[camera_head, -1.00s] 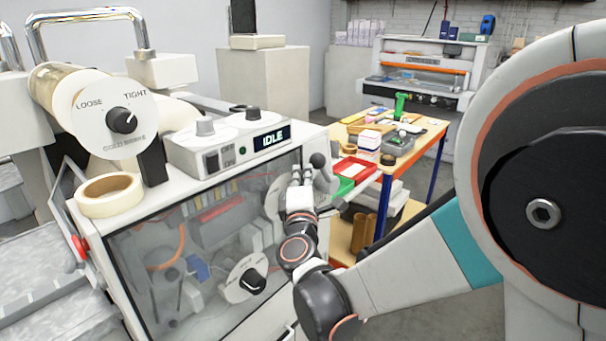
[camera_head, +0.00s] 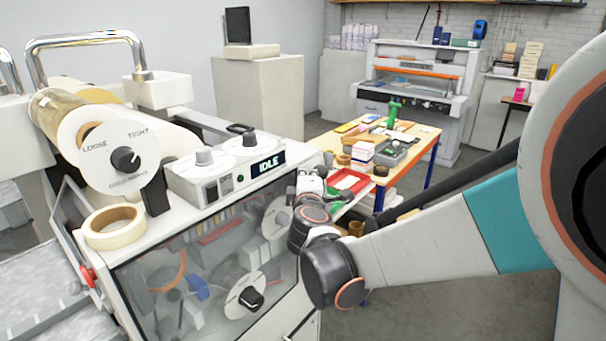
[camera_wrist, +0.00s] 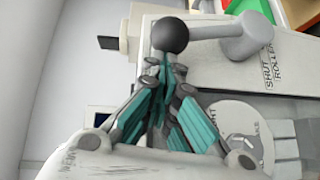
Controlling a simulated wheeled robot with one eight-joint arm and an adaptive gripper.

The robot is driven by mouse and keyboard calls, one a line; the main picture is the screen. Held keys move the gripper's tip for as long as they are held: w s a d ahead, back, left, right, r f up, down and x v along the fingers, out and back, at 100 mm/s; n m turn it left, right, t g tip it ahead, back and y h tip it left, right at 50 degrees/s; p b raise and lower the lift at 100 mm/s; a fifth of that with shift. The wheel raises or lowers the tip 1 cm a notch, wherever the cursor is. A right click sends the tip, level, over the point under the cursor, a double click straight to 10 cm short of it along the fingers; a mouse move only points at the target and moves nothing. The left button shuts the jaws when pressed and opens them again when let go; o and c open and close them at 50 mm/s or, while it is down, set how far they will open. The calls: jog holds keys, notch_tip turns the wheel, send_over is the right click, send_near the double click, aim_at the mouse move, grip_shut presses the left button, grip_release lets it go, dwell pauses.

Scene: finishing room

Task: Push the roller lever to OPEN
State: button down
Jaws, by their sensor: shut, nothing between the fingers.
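The roller lever (camera_wrist: 222,42) shows in the wrist view as a pale grey arm on a round hub, with a black ball knob (camera_wrist: 172,35) at its left end. A label reading SHUT and ROLLER (camera_wrist: 269,66) is on the panel near the hub. My gripper (camera_wrist: 164,70) has its teal fingers drawn together, empty, with the tips just below the knob in the picture. I cannot tell whether they touch it. In the head view, my gripper and wrist are at the machine's right end and mostly hide the lever.
The white machine has an IDLE display (camera_head: 269,164), a clear front window (camera_head: 200,265) and a tape roll (camera_head: 114,226) on top. A work table with a red tray (camera_head: 348,182) and other items stands close behind my arm. Open floor lies at the lower right.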

jog(key=w+d+r+g+p, duration=0.1)
jog(key=w+d+m+g+p, duration=0.1)
jog(key=p, duration=0.1)
jog(key=w+d+r+m+g+p, duration=0.1)
jog(key=w, duration=0.1)
jog(key=shift+d+r+y, duration=0.15)
jog(key=shift+r+y, duration=0.2)
jog(key=shift+y, duration=0.05)
jog(key=w+d+m+g+y+p, duration=0.1)
jog(key=w+d+m+g+p, duration=0.1)
jog(key=w+d, duration=0.3)
jog(key=shift+w+f+g+y+p, duration=0.3)
jog(key=shift+w+g+p, duration=0.1)
jog(key=shift+w+g, duration=0.5)
jog(key=shift+r, duration=0.1)
notch_tip(320, 180, up, 10)
jog(key=p, duration=0.3)
send_over(320, 166)
jog(key=s+d, duration=0.2)
jog(key=d, duration=0.4)
jog(key=shift+a, duration=0.2)
